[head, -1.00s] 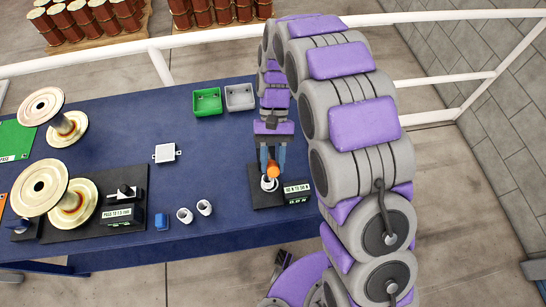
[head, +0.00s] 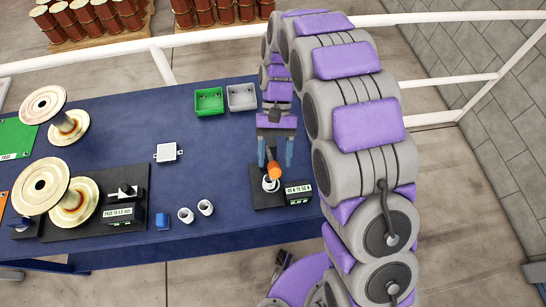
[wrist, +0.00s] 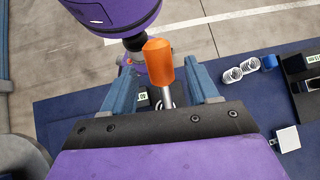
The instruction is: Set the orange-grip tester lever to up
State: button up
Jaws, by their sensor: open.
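The tester lever's orange grip (head: 274,170) stands over a pale round collar (head: 270,184) on a black base plate (head: 258,199) at the table's front right. In the wrist view the orange grip (wrist: 158,62) is in the gap between my fingers, with a metal shaft below it. My gripper (head: 276,158) is open around the lever, and the fingers (wrist: 160,80) show a gap on both sides of the grip. I cannot tell the lever's exact tilt. A black box with a white label (head: 298,193) sits beside the collar.
Green (head: 209,102) and grey (head: 241,97) bins stand at the back. A white box (head: 169,152) and large spools (head: 73,205) are further left.

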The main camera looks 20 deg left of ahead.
jog(key=p+v, duration=0.9)
jog(key=v, duration=0.1)
jog(key=shift+w+a+r+p, duration=0.2)
jog(key=shift+a+p, duration=0.1)
jog(key=shift+a, duration=0.1)
jog(key=shift+f, duration=0.1)
dwell(0.4)
